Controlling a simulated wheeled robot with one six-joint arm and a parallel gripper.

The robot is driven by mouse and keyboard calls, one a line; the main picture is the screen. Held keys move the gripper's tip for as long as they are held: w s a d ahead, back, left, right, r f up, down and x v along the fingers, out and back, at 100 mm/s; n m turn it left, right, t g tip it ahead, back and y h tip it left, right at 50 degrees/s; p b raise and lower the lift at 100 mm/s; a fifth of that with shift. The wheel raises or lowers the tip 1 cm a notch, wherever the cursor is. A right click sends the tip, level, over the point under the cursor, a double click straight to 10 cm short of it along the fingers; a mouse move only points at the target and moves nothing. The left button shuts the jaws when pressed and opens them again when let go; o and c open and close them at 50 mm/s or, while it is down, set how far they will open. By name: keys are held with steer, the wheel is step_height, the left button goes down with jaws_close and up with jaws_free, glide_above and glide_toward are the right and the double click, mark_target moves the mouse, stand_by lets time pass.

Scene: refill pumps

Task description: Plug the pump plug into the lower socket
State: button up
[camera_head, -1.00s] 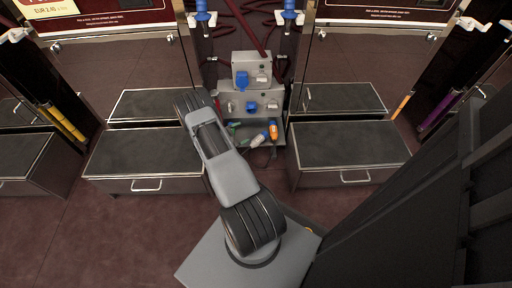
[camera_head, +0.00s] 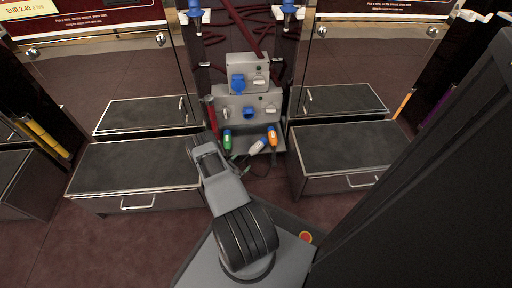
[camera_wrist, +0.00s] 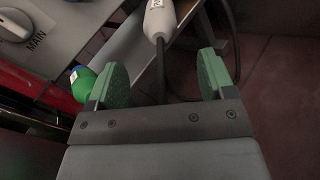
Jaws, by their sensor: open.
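Three plugs lie on the low shelf below the socket boxes in the head view: a green one (camera_head: 227,140), a white one (camera_head: 258,147) and an orange one (camera_head: 272,137). I cannot tell which is the pump plug. The lower box (camera_head: 223,103) carries a blue socket (camera_head: 249,112) in its middle; the upper box (camera_head: 246,62) has another blue socket (camera_head: 237,83). In the wrist view my gripper (camera_wrist: 162,78) is open, and the white plug (camera_wrist: 159,20) is just beyond its fingers, with its dark cable between them. The green plug (camera_wrist: 82,84) is by the left finger.
A knob marked MAIN (camera_wrist: 14,25) shows at upper left in the wrist view. Drawer units stand left (camera_head: 140,170) and right (camera_head: 340,150) of the boxes. Dark hoses hang around the boxes. Open floor lies in front.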

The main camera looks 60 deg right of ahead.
mark_target(249, 154)
steer(key=shift+d, duration=0.1)
steer(key=shift+s+d+b, duration=0.1)
steer(key=shift+s+d, duration=0.15)
steer(key=shift+d, duration=1.2)
steer(key=shift+s+d+b, duration=0.15)
steer(key=shift+s+d, duration=0.15)
steer(key=shift+d, duration=1.2)
steer(key=shift+s+d+b, duration=0.1)
steer(key=shift+s+d, duration=0.15)
steer(key=shift+d, duration=1.2)
steer(key=shift+w+r, duration=0.1)
steer(key=c, duration=1.3)
steer(key=shift+w+a+p, duration=0.2)
steer(key=shift+a+p, duration=0.15)
steer(key=shift+a, duration=1.15)
steer(key=shift+w+a+p, duration=0.2)
steer(key=shift+a+p, duration=0.1)
steer(key=shift+a, duration=1.15)
